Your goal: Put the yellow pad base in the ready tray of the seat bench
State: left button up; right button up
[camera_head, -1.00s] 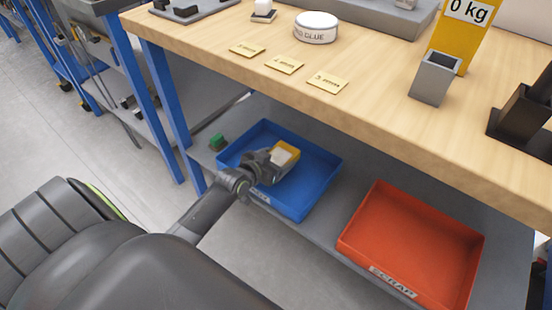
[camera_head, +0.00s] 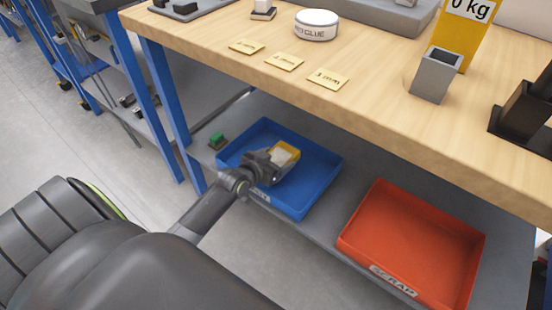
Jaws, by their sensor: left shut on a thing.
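The yellow pad base (camera_head: 286,153), a yellow block with a pale top, is in my left gripper (camera_head: 272,160). The gripper is shut on it, over the blue tray (camera_head: 320,172) on the lower shelf of the bench. The blue tray has a label on its front wall, partly hidden by my arm, that I cannot read fully. The pad base is within the tray's outline; I cannot tell whether it touches the tray floor. My right gripper is not in view.
A red tray labelled SCRAP (camera_head: 420,235) stands to the right on the shelf. A small green block (camera_head: 217,141) lies left of the blue tray. The wooden benchtop (camera_head: 215,38) overhangs the shelf and carries tags, a glue tub (camera_head: 316,25) and a grey holder (camera_head: 436,76).

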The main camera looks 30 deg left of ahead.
pick_arm(q)
jog(key=o, duration=1.2)
jog(key=shift+f, duration=0.1)
jog(key=shift+c, duration=0.2)
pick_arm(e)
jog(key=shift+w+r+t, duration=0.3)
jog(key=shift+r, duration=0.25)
